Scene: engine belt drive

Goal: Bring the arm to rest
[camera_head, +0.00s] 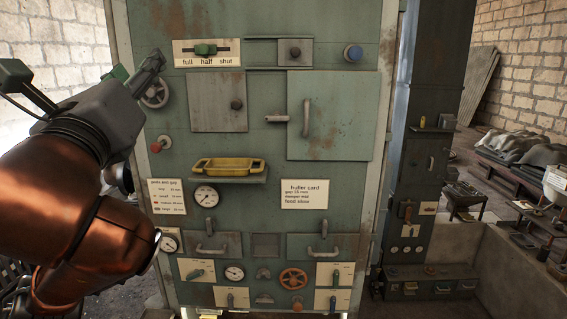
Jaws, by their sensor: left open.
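My left arm comes in from the left edge, copper-coloured and raised in front of the left side of the green panel (262,160). My left gripper (148,70) is at its upper end, pointing up and to the right. It is open and I see nothing held in it. In the picture it overlaps the panel's upper left, close to a grey handwheel (156,93). I cannot tell whether it touches the panel. My right gripper is not in view.
A slider (206,50) on the panel has its green knob near "half". A yellow tray (228,166) sits on a small shelf. A red handwheel (293,279) is low on the panel. A dark cabinet (428,170) stands right. The space before the panel's right half looks clear.

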